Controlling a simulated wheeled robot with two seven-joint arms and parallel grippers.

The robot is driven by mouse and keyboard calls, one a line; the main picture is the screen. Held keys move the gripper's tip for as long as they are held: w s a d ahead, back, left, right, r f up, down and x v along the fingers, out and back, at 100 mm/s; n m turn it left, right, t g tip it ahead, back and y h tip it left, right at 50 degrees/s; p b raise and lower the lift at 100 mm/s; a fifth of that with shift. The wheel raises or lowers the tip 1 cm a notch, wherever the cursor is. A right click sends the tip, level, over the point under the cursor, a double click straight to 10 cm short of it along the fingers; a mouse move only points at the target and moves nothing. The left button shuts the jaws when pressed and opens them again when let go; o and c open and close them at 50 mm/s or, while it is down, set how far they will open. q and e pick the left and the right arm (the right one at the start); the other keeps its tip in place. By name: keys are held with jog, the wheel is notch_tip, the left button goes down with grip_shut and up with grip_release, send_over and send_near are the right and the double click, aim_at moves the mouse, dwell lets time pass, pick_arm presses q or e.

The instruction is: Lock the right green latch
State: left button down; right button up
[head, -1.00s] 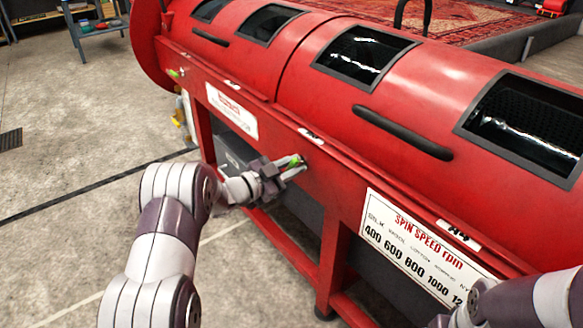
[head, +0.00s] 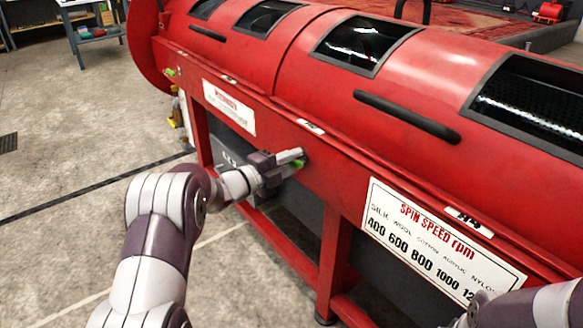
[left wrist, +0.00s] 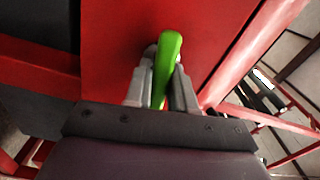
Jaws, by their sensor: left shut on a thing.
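The right green latch (head: 299,165) is on the front rail of the red machine (head: 340,180). My left gripper (head: 292,158) is shut on this latch, with the fingers pointing at the red panel. In the left wrist view the green handle (left wrist: 169,60) stands between the two grey fingers (left wrist: 163,88), its rounded end showing above them. The fingers hide part of it in the head view. Another green latch (head: 170,72) shows at the far left end of the machine. My right arm enters at the lower right; its gripper is not visible.
The red drum with dark windows and a black handle (head: 407,117) rises just behind the rail. A spin speed sign (head: 430,240) is on the front panel to the right. Open concrete floor (head: 75,150) lies to the left. A blue-grey cart (head: 97,33) stands far off.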

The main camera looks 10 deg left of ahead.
pick_arm(q)
jog(key=shift+f+m+b, duration=0.2)
jog(key=shift+m+b, duration=0.5)
jog(key=shift+m, duration=0.3)
jog(key=c, duration=1)
grip_release()
jog(key=shift+r, duration=0.1)
jog(key=shift+c, duration=0.2)
jog(key=p+v, duration=0.4)
jog(key=v, duration=0.8)
jog(key=shift+s+a+p, duration=0.25)
jog(key=shift+s+p, duration=0.05)
jog(key=shift+p, duration=0.05)
